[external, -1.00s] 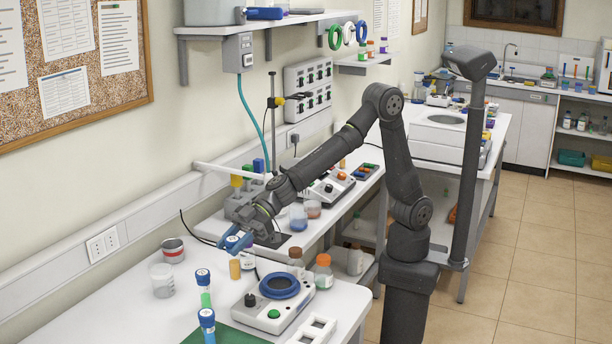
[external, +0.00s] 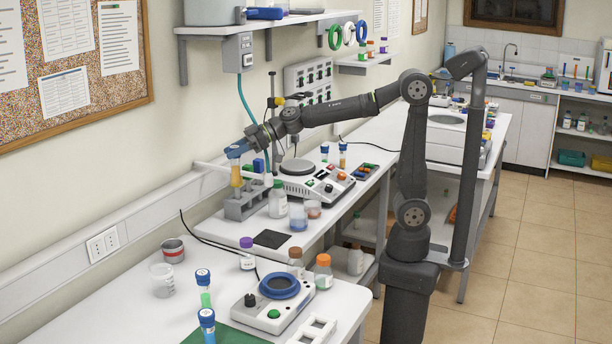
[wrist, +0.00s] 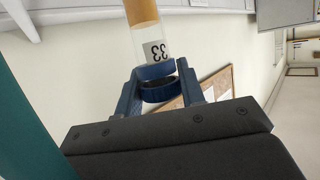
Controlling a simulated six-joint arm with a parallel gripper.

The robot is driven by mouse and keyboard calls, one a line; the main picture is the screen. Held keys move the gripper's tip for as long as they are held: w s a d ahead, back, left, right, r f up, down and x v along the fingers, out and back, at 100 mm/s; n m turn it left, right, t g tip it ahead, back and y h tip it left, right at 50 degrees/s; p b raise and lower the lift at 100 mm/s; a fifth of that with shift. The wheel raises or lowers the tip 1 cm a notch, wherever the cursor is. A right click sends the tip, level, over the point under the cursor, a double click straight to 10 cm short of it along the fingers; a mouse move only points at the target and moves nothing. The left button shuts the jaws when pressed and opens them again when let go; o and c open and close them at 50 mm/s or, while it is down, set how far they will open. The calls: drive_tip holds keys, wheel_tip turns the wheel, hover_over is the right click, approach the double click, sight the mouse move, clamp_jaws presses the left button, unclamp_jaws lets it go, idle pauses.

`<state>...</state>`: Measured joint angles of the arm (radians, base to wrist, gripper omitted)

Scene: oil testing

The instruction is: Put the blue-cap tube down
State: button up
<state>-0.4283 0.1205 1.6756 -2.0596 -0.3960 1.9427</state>
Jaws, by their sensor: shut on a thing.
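My gripper (external: 240,149) is shut on a blue-cap tube (external: 236,174) with amber contents. The tube hangs roughly upright at the left end of a grey rack (external: 244,207); I cannot tell whether its lower end is above the rack or just inside a hole. In the wrist view the blue cap (wrist: 158,91) sits between both fingers, and the tube (wrist: 149,40) shows a label reading 33. Other blue-cap tubes stand elsewhere: a green one (external: 204,287) and a blue one (external: 207,326) on the front bench, and two (external: 324,152) (external: 342,155) behind the hotplate.
A hotplate (external: 312,181) stands right of the rack. The wall is close behind the rack. A purple-cap bottle (external: 247,256) stands on the front bench.

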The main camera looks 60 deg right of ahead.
drive_tip(key=w+d+r+m+t+h, duration=0.2)
drive_tip(key=d, duration=1)
drive_tip(key=w+d+f+m+t+h, duration=0.1)
drive_tip(key=d+f+m+h, duration=0.15)
drive_tip(key=d+f, duration=0.45)
drive_tip(key=d+f+m+h, duration=0.2)
drive_tip(key=d+h, duration=0.1)
drive_tip(key=d, duration=0.7)
drive_tip(key=w+d+f+m+t+h, duration=0.1)
drive_tip(key=d+f+m+h, duration=0.15)
drive_tip(key=d+f, duration=0.45)
drive_tip(key=w+d+r+m+h, duration=0.2)
drive_tip(key=d, duration=1.2)
drive_tip(key=w+d+r+m+h, duration=0.2)
drive_tip(key=w+d+r, duration=0.1)
drive_tip(key=d, duration=1)
drive_tip(key=s+d+f+m+g+h, duration=0.15)
drive_tip(key=s+d, duration=0.25)
drive_tip(key=d, duration=1)
drive_tip(key=s+d+f+m+g+h, duration=0.15)
drive_tip(key=s+d, duration=0.25)
drive_tip(key=d, duration=0.9)
drive_tip(key=w+a+f, duration=0.2)
drive_tip(key=w+f, duration=0.8)
drive_tip(key=shift+w+a+f+t, duration=0.25)
drive_tip(key=shift+f+t, duration=0.1)
drive_tip(key=shift+t, duration=0.05)
